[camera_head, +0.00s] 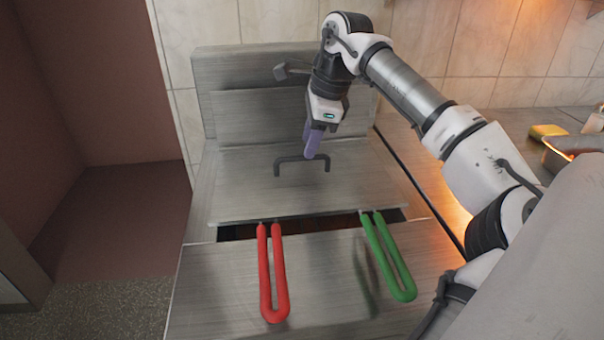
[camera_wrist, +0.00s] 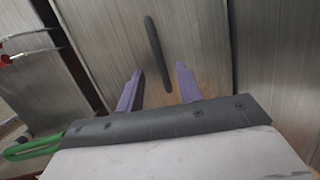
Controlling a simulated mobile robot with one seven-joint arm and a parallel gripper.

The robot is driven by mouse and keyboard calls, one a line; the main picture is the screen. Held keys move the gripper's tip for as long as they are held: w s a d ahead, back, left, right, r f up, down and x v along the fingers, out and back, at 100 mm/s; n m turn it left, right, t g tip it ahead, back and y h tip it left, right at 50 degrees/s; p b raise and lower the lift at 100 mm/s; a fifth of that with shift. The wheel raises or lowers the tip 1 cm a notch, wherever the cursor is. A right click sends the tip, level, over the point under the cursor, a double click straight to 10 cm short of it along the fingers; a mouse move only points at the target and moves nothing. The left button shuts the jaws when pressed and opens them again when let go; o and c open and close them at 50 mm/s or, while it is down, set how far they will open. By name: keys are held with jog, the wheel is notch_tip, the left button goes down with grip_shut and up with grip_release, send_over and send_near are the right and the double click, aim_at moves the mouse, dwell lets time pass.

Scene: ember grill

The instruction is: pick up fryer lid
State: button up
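The fryer lid (camera_head: 250,192) is a brushed metal plate lying over the fryer, with a dark bar handle (camera_head: 302,159) on its upper part. In the wrist view, the lid (camera_wrist: 105,35) fills the middle and the handle (camera_wrist: 157,50) stands out as a dark bar. My gripper (camera_head: 314,144) is above the lid near the handle's right half. In the wrist view, my gripper (camera_wrist: 160,82) is open, its two purple fingers apart with the handle between or just beyond their tips. Contact with the handle cannot be told.
A red basket handle (camera_head: 272,280) and a green basket handle (camera_head: 390,262) stick out over the fryer's front. A dark open gap (camera_head: 310,225) shows at the lid's front edge. A counter with a metal container (camera_head: 558,155) and a yellow item (camera_head: 548,131) is at right.

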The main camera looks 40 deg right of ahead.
aim_at(302, 157)
jog(key=shift+p+x, duration=0.35)
jog(key=shift+x, duration=2.45)
jog(key=shift+w, duration=0.1)
jog(key=shift+c, duration=0.3)
grip_shut()
jog(key=shift+r, duration=0.1)
